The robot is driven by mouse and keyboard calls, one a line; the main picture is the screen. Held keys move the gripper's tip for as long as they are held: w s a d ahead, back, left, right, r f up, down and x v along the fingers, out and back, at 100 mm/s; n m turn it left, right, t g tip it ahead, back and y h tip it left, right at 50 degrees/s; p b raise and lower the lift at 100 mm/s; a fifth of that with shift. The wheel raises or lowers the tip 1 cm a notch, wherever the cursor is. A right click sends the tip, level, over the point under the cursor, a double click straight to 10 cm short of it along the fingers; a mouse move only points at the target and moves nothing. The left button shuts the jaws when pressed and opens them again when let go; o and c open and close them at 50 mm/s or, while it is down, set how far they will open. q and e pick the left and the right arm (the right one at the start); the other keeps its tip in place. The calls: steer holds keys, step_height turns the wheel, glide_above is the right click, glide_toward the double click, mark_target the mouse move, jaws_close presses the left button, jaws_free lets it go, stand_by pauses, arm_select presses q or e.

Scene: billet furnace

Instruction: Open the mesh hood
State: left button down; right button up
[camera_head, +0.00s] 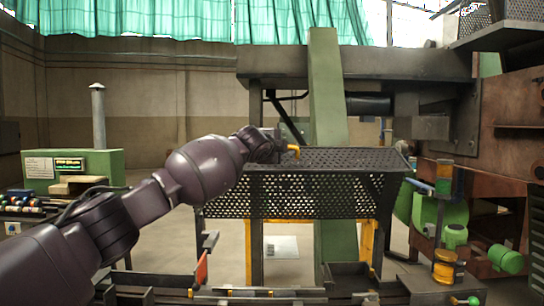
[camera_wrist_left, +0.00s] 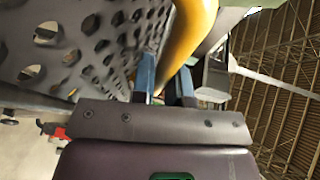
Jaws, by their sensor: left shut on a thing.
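The mesh hood (camera_head: 310,196) is a black perforated cover in the middle of the head view, with a sloping front face and a flatter top. A yellow handle (camera_head: 294,149) stands at its upper left edge; it is large in the left wrist view (camera_wrist_left: 188,42). My left gripper (camera_head: 282,151) comes in from the left and is shut on the yellow handle. Its fingers (camera_wrist_left: 165,84) reach the handle beside the perforated sheet (camera_wrist_left: 80,45) in the left wrist view. The grip point is partly hidden. My right gripper is in neither view.
A green post (camera_head: 327,90) rises behind the hood. Rusty machinery (camera_head: 500,130) with green motors (camera_head: 450,215) stands close on the right. A green control box (camera_head: 75,168) is at the left. Dark rails and low metal parts (camera_head: 260,296) lie below the hood.

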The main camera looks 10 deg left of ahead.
arm_select(q)
steer(key=shift+w+a+r+g, duration=0.15)
steer(key=shift+w+r, duration=0.1)
steer(key=shift+w, duration=0.2)
steer(key=shift+w+a+r+g, duration=0.15)
steer(key=shift+w+r, duration=0.1)
steer(key=shift+w, duration=0.2)
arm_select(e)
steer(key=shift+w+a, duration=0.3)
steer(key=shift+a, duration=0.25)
arm_select(q)
steer(key=c, duration=1.1)
jaws_free()
steer(key=shift+c, duration=0.2)
steer(key=shift+s, duration=0.15)
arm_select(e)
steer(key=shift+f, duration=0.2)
arm_select(q)
steer(key=shift+s+a+r+b, duration=0.1)
steer(key=shift+s+b, duration=0.45)
steer(key=shift+s, duration=0.05)
steer(key=b+v, duration=0.2)
steer(key=v, duration=0.7)
steer(key=shift+s+r+b, duration=0.2)
steer(key=shift+b, duration=0.15)
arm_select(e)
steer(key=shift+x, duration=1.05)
